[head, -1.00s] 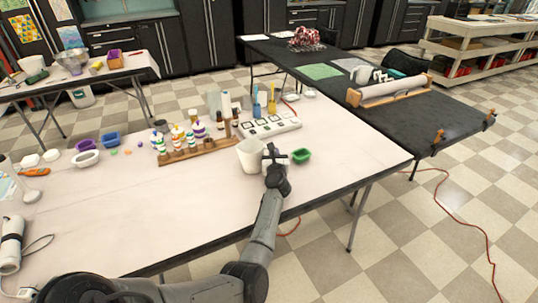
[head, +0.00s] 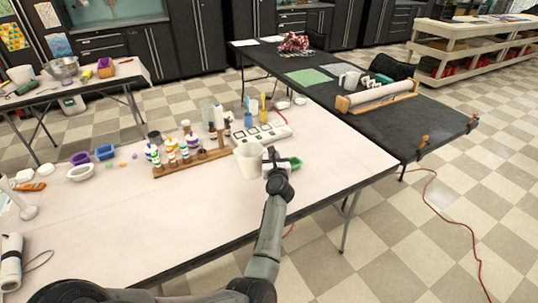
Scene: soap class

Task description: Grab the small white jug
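A white jug (head: 249,161) stands upright near the front right of the pale table. My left gripper (head: 276,161) is low over the table at the jug's right side, very close to it. The wrist and fingers overlap at this distance, so I cannot tell whether they touch the jug or how far they are open. A small white part shows between the jug and the fingers. Another white jug-like vessel (head: 350,80) stands on the black table. My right gripper is not in view.
A green dish (head: 295,163) sits just right of the gripper, partly hidden. A wooden rack of bottles (head: 192,162) stands left of the jug. The table's front middle is clear.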

